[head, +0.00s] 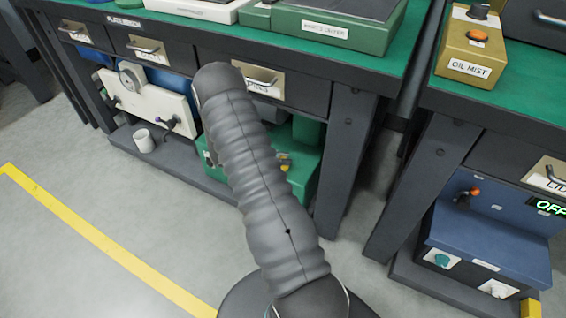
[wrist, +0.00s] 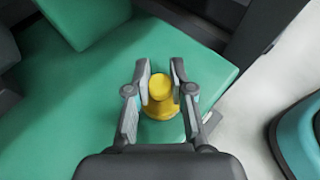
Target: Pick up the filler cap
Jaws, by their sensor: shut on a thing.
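The filler cap (wrist: 160,88) is a yellow round cap on a wider yellow base, standing on the green machine (wrist: 75,135) in the wrist view. My gripper (wrist: 160,75) has its two fingers on either side of the cap, closed against it. The cap appears upright; whether it is apart from the yellow base under it, I cannot tell. In the head view the green machine (head: 303,170) sits on the lower shelf, partly hidden behind my grey arm. A small yellow part (head: 284,160) shows beside the arm; my gripper is hidden there.
The shelf lies under a bench with drawers (head: 145,47). A bench leg (head: 347,165) stands right of the machine. A white mug (head: 144,140) and a cream unit (head: 150,98) stand to the left. A blue unit (head: 490,235) is on the right. Open floor (head: 120,215) lies in front.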

